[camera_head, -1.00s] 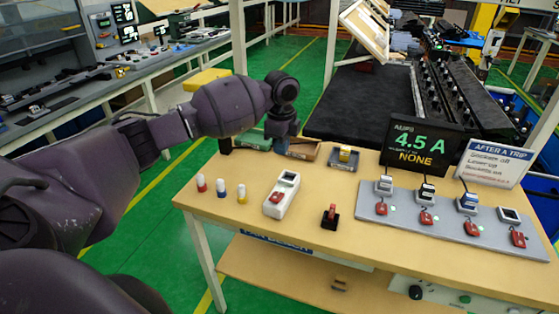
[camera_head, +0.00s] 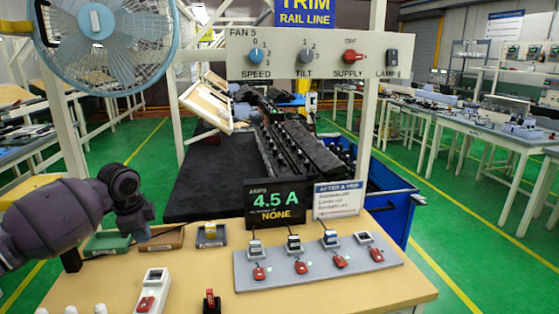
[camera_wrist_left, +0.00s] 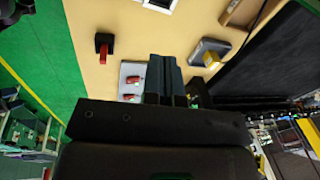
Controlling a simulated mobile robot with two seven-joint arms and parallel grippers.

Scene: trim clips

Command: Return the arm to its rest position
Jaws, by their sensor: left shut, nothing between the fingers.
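My left arm comes in from the left in the head view, dark purple and bent at the wrist. Its gripper (camera_head: 141,233) points down over the back left corner of the wooden table, close to the small trays. In the left wrist view the gripper (camera_wrist_left: 165,72) is shut with nothing between its fingers, above the table top. My right arm is not in view.
The table (camera_head: 330,291) holds a grey board (camera_head: 300,278) with several red-tagged devices, a 4.5 A display (camera_head: 275,207), a white sign (camera_head: 338,200), a white device (camera_head: 152,290) and a yellow-topped tray (camera_head: 210,235). A fan (camera_head: 108,38) and switch panel (camera_head: 310,55) hang above.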

